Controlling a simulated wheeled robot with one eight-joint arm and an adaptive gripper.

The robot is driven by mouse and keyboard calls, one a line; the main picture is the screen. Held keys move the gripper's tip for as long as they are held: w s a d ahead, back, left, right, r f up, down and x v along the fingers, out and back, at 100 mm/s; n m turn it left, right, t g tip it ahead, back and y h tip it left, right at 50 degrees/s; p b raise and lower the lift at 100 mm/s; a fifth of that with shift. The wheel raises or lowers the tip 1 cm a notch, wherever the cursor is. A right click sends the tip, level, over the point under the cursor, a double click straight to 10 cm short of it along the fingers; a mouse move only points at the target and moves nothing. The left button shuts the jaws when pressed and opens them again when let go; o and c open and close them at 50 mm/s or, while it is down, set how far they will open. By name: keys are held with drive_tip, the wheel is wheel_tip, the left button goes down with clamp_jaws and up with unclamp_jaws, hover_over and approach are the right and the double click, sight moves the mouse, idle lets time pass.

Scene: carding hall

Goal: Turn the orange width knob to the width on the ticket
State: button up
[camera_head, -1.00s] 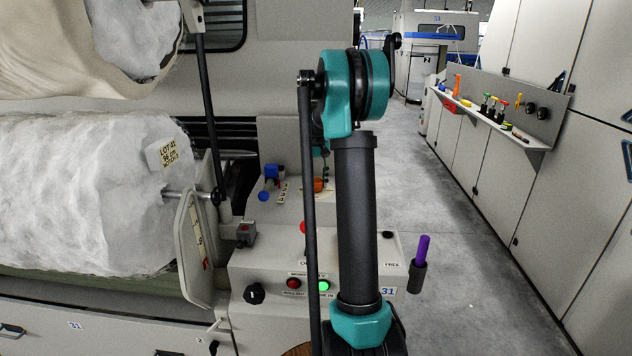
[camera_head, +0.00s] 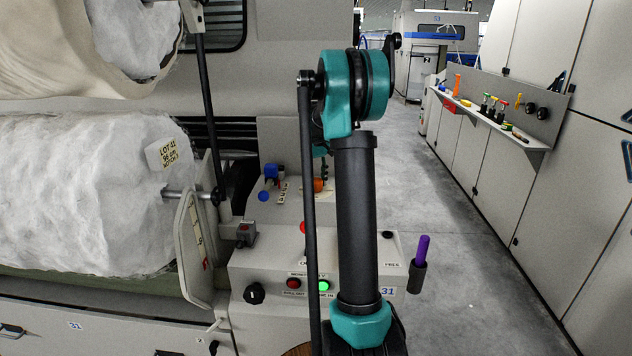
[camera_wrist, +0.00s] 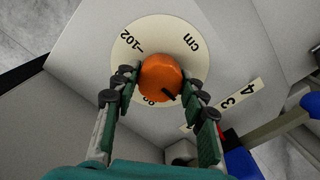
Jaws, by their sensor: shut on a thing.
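The orange width knob (camera_wrist: 160,78) sits at the middle of a round pale dial (camera_wrist: 127,64) in the wrist view. The dial carries "102", "cm" and a partly hidden number in the nineties. A dark pointer mark on the knob faces the lower right of the picture. My gripper (camera_wrist: 158,82) is shut on the knob, one finger at each side. In the head view the knob (camera_head: 318,185) shows partly beside my arm. The ticket (camera_head: 169,153) on the white fibre roll reads "LOT 41", "96 cm" and what looks like "NOTCH 3".
A blue lever (camera_wrist: 240,160) stands near a numbered strip (camera_wrist: 228,104) right of the dial. The control box has a black knob (camera_head: 254,293), red button (camera_head: 293,283) and green button (camera_head: 323,286). A purple handle (camera_head: 423,249) stands at its right. The aisle floor (camera_head: 455,240) is clear.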

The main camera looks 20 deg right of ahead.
sight(316, 179)
drive_tip(key=o, duration=1.2)
drive_tip(key=shift+c, duration=0.2)
drive_tip(key=shift+r, duration=0.15)
wheel_tip(316, 179, up, 12)
